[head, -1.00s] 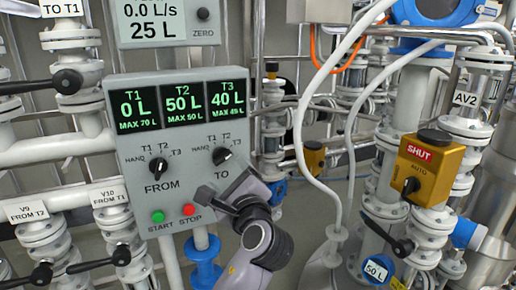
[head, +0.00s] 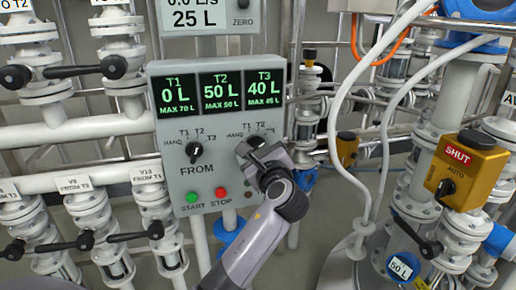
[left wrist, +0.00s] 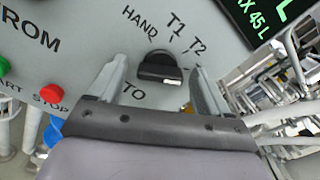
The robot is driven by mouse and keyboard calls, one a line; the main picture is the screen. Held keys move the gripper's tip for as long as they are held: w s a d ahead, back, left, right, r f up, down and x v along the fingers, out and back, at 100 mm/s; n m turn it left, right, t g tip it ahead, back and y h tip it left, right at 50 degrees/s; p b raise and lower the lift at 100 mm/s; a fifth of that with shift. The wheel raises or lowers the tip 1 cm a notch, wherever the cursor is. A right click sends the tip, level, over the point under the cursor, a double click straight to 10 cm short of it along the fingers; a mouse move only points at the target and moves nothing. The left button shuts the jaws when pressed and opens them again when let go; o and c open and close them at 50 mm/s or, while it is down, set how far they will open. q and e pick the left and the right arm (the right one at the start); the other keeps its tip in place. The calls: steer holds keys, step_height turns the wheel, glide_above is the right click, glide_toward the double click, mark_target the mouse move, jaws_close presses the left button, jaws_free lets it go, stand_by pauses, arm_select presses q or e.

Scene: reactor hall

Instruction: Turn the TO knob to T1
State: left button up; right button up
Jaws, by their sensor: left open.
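The TO knob (head: 257,141) is a black dial at the right of the grey control panel (head: 168,128), partly hidden by my left gripper in the head view. In the left wrist view the knob (left wrist: 159,66) sits between the two fingertips, with HAND, T1 and T2 printed around its upper side. Which mark it points to I cannot tell for sure. My left gripper (head: 258,156) is open, its fingers (left wrist: 160,68) on either side of the knob with gaps visible. My right gripper is not in view.
The FROM knob (head: 194,150) is left of the gripper. The green START button (head: 192,197) and red STOP button (head: 221,192) sit below. The display (head: 221,91) reads T1 0 L, T2 50 L, T3 40 L. Pipes and a yellow SHUT valve box (head: 464,168) stand at right.

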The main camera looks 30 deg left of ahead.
arm_select(q)
steer(key=c, duration=1.1)
steer(key=shift+o, duration=0.3)
